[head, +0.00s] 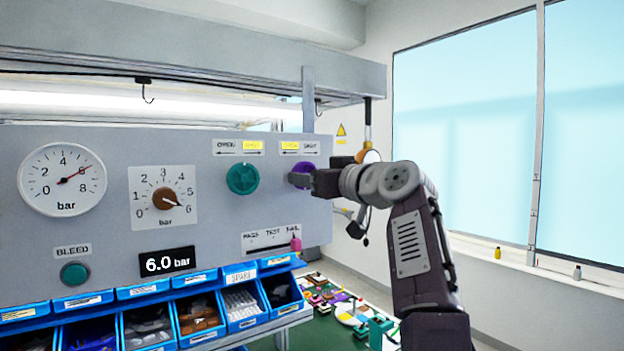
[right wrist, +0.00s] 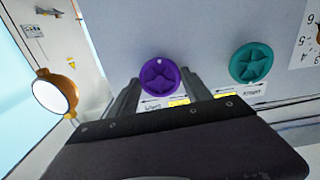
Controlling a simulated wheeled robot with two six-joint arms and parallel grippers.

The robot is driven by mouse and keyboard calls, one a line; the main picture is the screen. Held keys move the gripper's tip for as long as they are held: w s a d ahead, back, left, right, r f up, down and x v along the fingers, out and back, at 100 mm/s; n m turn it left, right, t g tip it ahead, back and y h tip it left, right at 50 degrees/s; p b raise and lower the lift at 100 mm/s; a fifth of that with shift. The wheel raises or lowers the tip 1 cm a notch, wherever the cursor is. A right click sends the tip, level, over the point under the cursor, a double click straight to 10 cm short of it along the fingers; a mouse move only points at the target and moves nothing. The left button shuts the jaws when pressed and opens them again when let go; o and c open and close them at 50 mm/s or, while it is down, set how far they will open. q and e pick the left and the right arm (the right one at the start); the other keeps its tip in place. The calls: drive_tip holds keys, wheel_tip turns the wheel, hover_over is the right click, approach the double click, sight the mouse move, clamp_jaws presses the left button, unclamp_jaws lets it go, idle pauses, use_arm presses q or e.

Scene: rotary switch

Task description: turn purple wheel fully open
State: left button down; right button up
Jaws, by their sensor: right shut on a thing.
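The purple wheel (head: 298,175) is on the right part of the grey panel, mostly hidden in the head view behind my right gripper (head: 313,182). In the right wrist view the purple wheel (right wrist: 161,77) shows face-on, with a star-shaped relief and a small pale dot near the picture-top of its rim. My right gripper (right wrist: 160,86) has one finger on each side of the wheel and is shut on it. A white and yellow label (head: 299,147) with arrows sits above the wheel. My left gripper is in neither view.
A green wheel (head: 242,179) is left of the purple one. A slider with a pink knob (head: 296,244) lies below. A brown dial (head: 165,199), a gauge (head: 62,180) and blue bins (head: 150,290) are further left. An orange lamp (right wrist: 52,93) hangs close by.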

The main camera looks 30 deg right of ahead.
drive_tip(key=shift+f+n, duration=0.15)
drive_tip(key=shift+n, duration=0.75)
drive_tip(key=o, duration=1.4)
drive_tip(key=shift+c, duration=0.2)
drive_tip(key=s+b, duration=0.3)
drive_tip(key=s, duration=0.6)
drive_tip(key=shift+d, duration=0.4)
